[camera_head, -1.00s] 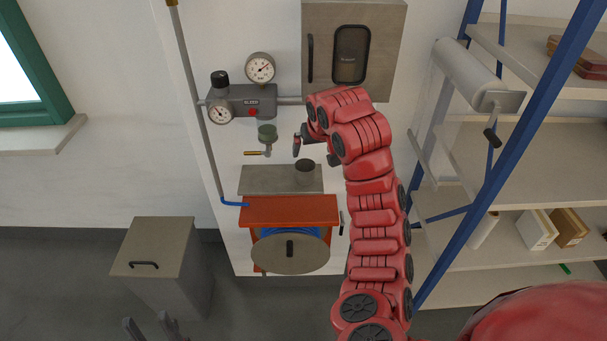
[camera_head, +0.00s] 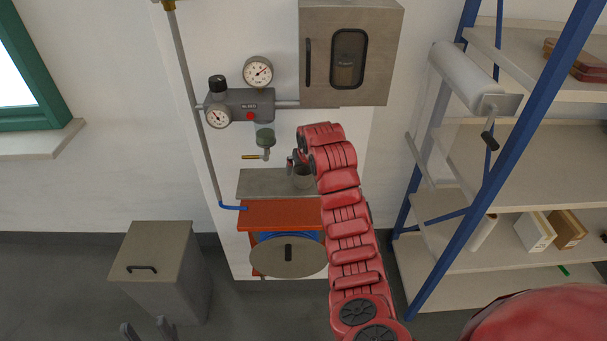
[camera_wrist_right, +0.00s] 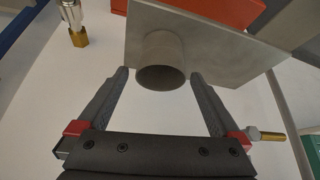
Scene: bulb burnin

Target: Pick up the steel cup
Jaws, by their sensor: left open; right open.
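The steel cup (camera_head: 304,178) is a grey cylinder standing on the small grey shelf (camera_head: 262,184) on the wall panel. My right arm partly covers it in the head view. In the right wrist view the cup (camera_wrist_right: 161,62) shows with its open rim toward the camera. My right gripper (camera_wrist_right: 158,74) is open, with one finger on each side of the cup; I see gaps between the fingers and its wall. In the head view the right gripper (camera_head: 296,160) is at the cup. My left gripper (camera_head: 147,328) is open and empty at the bottom edge.
Above the shelf are a valve with a brass end (camera_head: 258,155), a grey regulator (camera_head: 240,105) with gauges, and a wall cabinet (camera_head: 350,55). An orange hose reel (camera_head: 285,214) hangs below. A grey bin (camera_head: 155,262) stands left, a blue-framed rack (camera_head: 486,185) right.

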